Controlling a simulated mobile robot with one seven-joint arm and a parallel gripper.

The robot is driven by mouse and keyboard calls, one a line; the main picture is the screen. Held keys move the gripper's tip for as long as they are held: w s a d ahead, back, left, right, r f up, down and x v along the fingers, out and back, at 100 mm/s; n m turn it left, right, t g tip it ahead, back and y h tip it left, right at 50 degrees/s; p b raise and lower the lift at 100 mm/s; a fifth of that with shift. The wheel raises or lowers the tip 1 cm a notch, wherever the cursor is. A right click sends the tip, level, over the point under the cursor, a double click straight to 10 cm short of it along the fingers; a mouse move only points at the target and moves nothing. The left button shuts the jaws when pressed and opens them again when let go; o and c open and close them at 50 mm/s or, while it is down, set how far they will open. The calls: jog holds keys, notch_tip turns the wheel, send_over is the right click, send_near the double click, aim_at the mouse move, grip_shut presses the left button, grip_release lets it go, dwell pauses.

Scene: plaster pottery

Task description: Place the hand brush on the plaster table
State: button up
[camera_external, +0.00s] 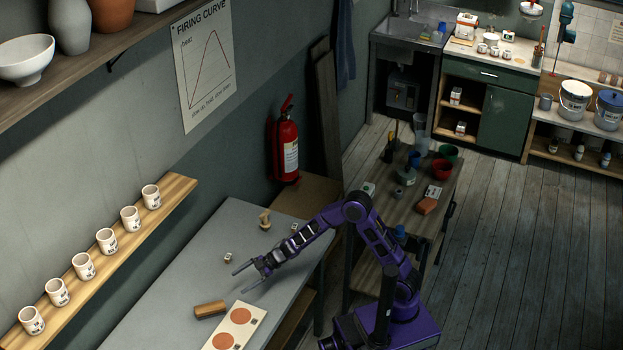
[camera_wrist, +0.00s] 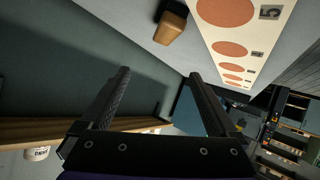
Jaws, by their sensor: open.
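A brown block with a dark edge, apparently the hand brush (camera_external: 210,309), lies on the grey table (camera_external: 190,270) beside a pale board. In the wrist view the brush (camera_wrist: 170,28) shows at the top, beyond the fingertips. My gripper (camera_external: 240,281) is open and empty over the grey table, up and to the right of the brush. Its two spread fingers also show in the wrist view (camera_wrist: 158,74), with nothing between them. A dark wooden table (camera_external: 385,210) with bowls and cups stands behind my arm. Which table is the plaster table, I cannot tell.
The pale board (camera_external: 252,312) with orange discs lies right of the brush. Small blocks (camera_external: 228,257) and a tan piece (camera_external: 265,219) stand farther back. A wall shelf (camera_external: 120,235) holds several mugs. On the wooden table are a red bowl (camera_external: 442,169) and an orange-brown block (camera_external: 427,206).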

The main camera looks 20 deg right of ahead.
jog(key=r+m, duration=0.1)
jog(key=m, duration=0.2)
send_near(215, 305)
jog(key=shift+m, duration=0.3)
jog(key=b+x, duration=0.1)
jog(key=x, duration=1.1)
jog(key=shift+s+a+f, duration=0.1)
jog(key=shift+a+f, duration=0.05)
jog(key=shift+a, duration=0.2)
